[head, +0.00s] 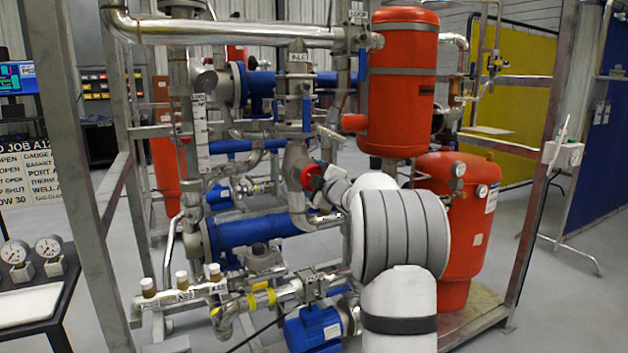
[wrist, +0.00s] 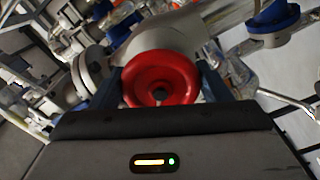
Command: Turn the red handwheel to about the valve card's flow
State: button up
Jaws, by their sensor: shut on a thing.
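The red handwheel (wrist: 160,72) shows in the wrist view as a round red rim with a dark hub. It sits between the two fingers of my gripper (wrist: 158,88), which are shut on its rim from both sides. In the head view the handwheel (head: 311,177) is a small red shape on the pipework, partly hidden by my gripper (head: 322,184). A board (head: 28,175) at the left carries printed lines, among them one ending "OW 30"; its left part is cut off. I cannot tell how far the wheel is turned.
Grey metal posts (head: 85,180) frame the skid. A tall red tank (head: 397,90) and a lower red tank (head: 455,225) stand right of the handwheel. Blue cylinders (head: 245,232) and pipes crowd the left. A black table (head: 40,310) with gauges stands at the lower left. Open floor lies at the right.

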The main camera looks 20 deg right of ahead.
jog(key=o, duration=1)
jog(key=shift+c, duration=0.2)
jog(key=s, duration=0.7)
jog(key=shift+s, duration=0.4)
jog(key=shift+d, duration=0.1)
jog(key=s+a+f+m+g+p, duration=0.1)
jog(key=s+a+m+g+p, duration=0.3)
jog(key=s+a, duration=0.3)
jog(key=s+a+f+m+g+p, duration=0.2)
jog(key=s+a+m+g+p, duration=0.2)
jog(key=s, duration=1.4)
jog(key=s+a+f+m+g+p, duration=0.1)
jog(key=s+a+m+g+p, duration=0.4)
jog(key=s+a, duration=0.7)
jog(key=shift+s+f+g+h+p, duration=0.35)
jog(key=shift+s+g+p, duration=0.35)
jog(key=shift+g+p, duration=0.4)
